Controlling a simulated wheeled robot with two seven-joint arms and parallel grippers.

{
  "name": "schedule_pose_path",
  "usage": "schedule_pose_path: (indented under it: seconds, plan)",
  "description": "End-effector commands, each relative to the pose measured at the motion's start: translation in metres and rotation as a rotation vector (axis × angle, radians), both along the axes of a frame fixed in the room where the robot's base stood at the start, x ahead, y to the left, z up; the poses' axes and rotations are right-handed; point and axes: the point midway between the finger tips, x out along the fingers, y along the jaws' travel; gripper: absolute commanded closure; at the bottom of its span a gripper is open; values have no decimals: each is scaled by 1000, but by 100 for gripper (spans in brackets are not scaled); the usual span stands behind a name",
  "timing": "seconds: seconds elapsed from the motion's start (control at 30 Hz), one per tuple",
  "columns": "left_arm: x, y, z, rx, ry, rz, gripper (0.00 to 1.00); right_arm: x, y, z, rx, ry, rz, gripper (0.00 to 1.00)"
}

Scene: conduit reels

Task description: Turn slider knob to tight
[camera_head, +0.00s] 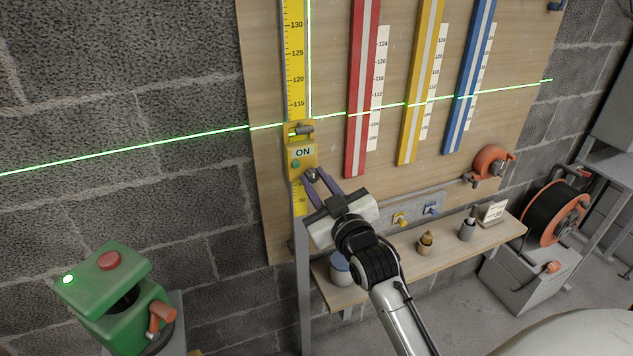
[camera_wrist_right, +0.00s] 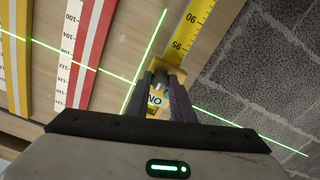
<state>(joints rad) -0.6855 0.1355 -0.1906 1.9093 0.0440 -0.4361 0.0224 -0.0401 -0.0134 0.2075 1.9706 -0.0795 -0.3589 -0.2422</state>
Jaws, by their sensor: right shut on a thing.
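The yellow slider (camera_head: 301,152) sits on the vertical yellow ruler (camera_head: 294,62) at the left side of the wooden board. It bears an "ON" label and a green button, and a green laser cross comes from its top. The dark slider knob (camera_head: 311,175) is at its lower right. My right gripper (camera_head: 313,178) is shut on the knob, with its purple fingers on either side. In the right wrist view the slider (camera_wrist_right: 174,71) lies beyond the fingertips, partly hidden by them. The knob's marking and its turn cannot be read. My left gripper is not in view.
Red (camera_head: 361,100), yellow (camera_head: 421,80) and blue (camera_head: 469,75) conduits hang on the board (camera_head: 275,200). A wooden shelf (camera_head: 390,265) with small items is below. A green machine (camera_head: 105,285) stands at lower left; an orange-black reel (camera_head: 556,213) is at right.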

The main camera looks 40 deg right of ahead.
Motion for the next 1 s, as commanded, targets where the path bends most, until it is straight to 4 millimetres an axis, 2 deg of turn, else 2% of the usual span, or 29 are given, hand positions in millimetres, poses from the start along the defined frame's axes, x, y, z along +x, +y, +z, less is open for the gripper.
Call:
schedule_pose_path:
  seconds: [0.47,0.5,0.6,0.87,1.0]
  plan:
    - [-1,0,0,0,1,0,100,0,0,1,13,-6,-1,100]
    - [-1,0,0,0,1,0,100,0,0,1,13,-6,-1,77]
    - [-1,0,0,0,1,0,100,0,0,1,13,-5,0,60]
    - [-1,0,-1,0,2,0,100,0,0,0,12,-4,0,60]
    - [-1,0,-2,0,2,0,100,-8,2,-1,13,-3,0,60]
